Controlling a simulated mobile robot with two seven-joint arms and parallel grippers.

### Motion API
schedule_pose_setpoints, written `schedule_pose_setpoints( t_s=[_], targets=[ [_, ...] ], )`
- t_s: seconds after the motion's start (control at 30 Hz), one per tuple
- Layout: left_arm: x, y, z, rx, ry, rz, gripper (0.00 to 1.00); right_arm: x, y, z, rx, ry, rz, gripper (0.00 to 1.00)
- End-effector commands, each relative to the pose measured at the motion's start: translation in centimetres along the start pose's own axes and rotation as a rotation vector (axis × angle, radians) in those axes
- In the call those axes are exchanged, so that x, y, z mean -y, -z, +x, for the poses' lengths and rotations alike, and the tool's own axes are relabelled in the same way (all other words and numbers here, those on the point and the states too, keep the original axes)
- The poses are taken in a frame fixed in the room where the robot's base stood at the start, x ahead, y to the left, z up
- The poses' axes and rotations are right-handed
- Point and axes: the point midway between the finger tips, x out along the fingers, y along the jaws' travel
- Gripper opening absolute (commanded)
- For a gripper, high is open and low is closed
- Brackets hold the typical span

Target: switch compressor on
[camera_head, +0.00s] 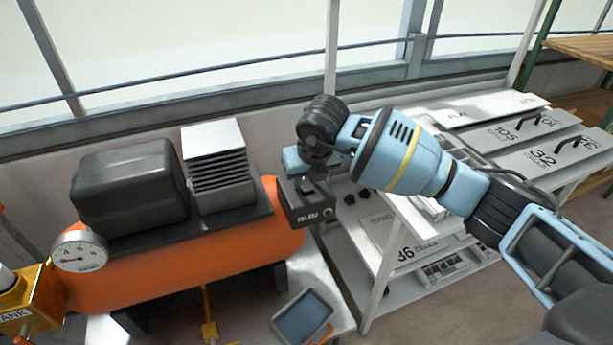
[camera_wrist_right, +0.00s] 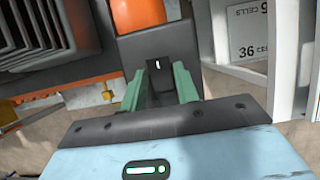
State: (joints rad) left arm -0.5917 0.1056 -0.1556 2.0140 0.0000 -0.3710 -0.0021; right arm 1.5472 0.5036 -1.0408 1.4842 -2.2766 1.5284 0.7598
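The compressor is an orange tank (camera_head: 190,262) with a black motor housing (camera_head: 130,186) and a grey finned head (camera_head: 217,165) on top. In the right wrist view the box (camera_wrist_right: 155,50) shows a black rocker switch (camera_wrist_right: 158,77) with a white line mark. My right gripper (camera_head: 306,183) is at the top of the box. Its green fingers (camera_wrist_right: 160,85) are apart, on either side of the rocker; I cannot tell whether they touch it. My left gripper is not in view.
A pressure gauge (camera_head: 79,251) and a brass part (camera_head: 28,300) labelled TANK are at the left. A window rail runs behind.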

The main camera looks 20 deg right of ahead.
Motion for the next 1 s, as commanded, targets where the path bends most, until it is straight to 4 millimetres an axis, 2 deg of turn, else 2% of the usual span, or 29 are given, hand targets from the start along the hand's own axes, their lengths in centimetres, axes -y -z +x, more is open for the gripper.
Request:
schedule_pose_setpoints(
  t_s=[0.03, 0.2, 0.4, 0.7, 1.0],
  targets=[
    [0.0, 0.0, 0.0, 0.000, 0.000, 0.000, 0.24, 0.0, 0.0, 0.0, 0.000, 0.000, 0.000, 0.24],
    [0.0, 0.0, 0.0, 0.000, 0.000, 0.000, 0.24, 0.0, 0.0, 0.0, 0.000, 0.000, 0.000, 0.03],
    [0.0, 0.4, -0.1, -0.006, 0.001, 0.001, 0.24, 0.0, -0.2, -0.1, -0.028, 0.001, 0.000, 0.03],
    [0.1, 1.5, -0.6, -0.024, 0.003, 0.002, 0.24, 0.0, -0.7, 0.1, -0.186, 0.002, 0.001, 0.03],
    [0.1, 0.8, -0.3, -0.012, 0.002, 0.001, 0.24, 0.0, -1.1, 0.6, -0.337, 0.002, 0.001, 0.03]
  ],
)
